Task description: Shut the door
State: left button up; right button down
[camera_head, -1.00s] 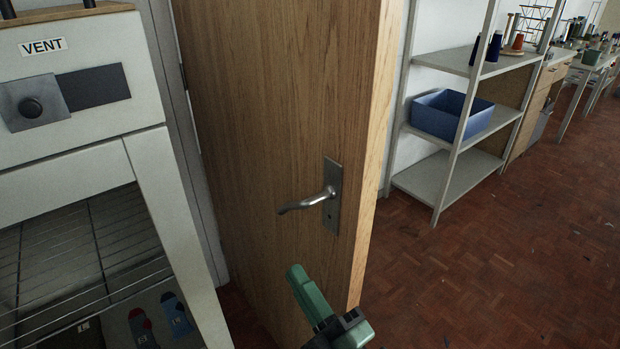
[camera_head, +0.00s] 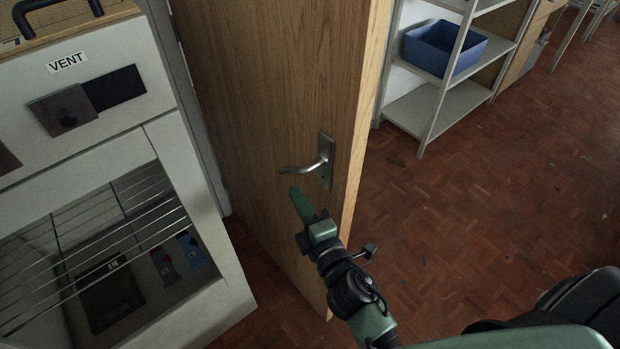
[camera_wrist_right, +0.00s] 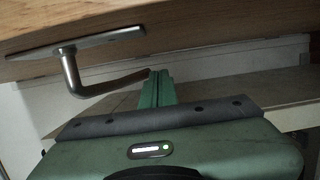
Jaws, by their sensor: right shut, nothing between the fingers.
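The wooden door (camera_head: 265,90) stands open, its free edge towards the right. Its metal lever handle (camera_head: 308,167) sits on a plate near that edge. My right gripper (camera_head: 297,192) is shut and empty, just below the handle's lever in the head view. In the right wrist view the shut green fingers (camera_wrist_right: 158,76) reach up towards the door, and the handle (camera_wrist_right: 75,75) is to their left, its lever tip close to the fingertips. I cannot tell whether they touch. My left gripper is not in view.
A white cabinet (camera_head: 195,170) marked VENT, with wire racks, stands left of the door. A grey shelf unit (camera_head: 440,112) with a blue bin (camera_head: 437,57) stands behind it on the right. The parquet floor at right is clear.

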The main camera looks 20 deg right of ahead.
aim_at(310, 186)
jog(key=shift+w+d+p, duration=0.35)
jog(key=shift+w+d, duration=0.3)
jog(key=shift+d, duration=0.25)
jog(key=shift+w+d+p, duration=0.3)
jog(key=shift+w+d, duration=0.35)
jog(key=shift+d, duration=0.25)
